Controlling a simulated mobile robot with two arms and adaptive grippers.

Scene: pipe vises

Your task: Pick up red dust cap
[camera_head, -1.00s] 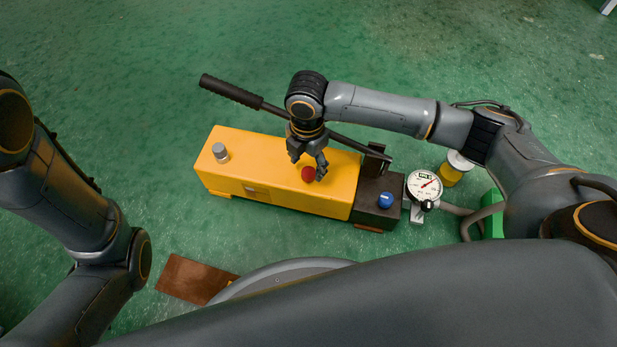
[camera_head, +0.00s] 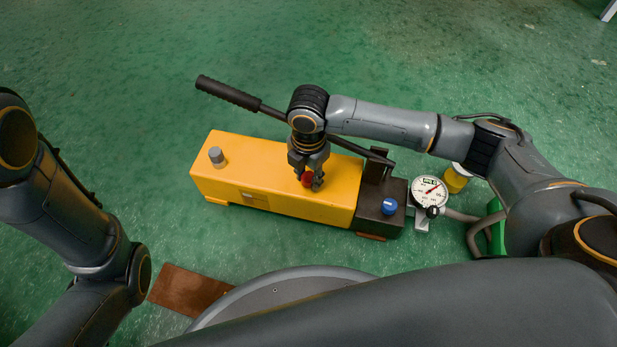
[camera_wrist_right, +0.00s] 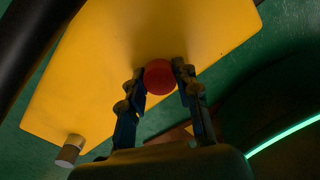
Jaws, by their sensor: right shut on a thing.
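The red dust cap (camera_head: 307,180) is at the top of the yellow pump body (camera_head: 270,176), toward its right half. My right gripper (camera_head: 306,182) reaches down over it and is shut on it, partly hiding it in the head view. In the right wrist view the round red cap (camera_wrist_right: 159,77) sits between the two fingertips of the right gripper (camera_wrist_right: 158,82). I cannot tell whether the cap still touches the yellow body. My left arm shows at the left of the head view, but its gripper is out of view.
A black-gripped lever (camera_head: 229,92) runs across behind the yellow body. A dark block with a blue knob (camera_head: 389,206) and a dial gauge (camera_head: 428,191) stand at the right. A grey cap (camera_head: 217,157) is at the left end. A brown plate (camera_head: 187,289) lies in front on green floor.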

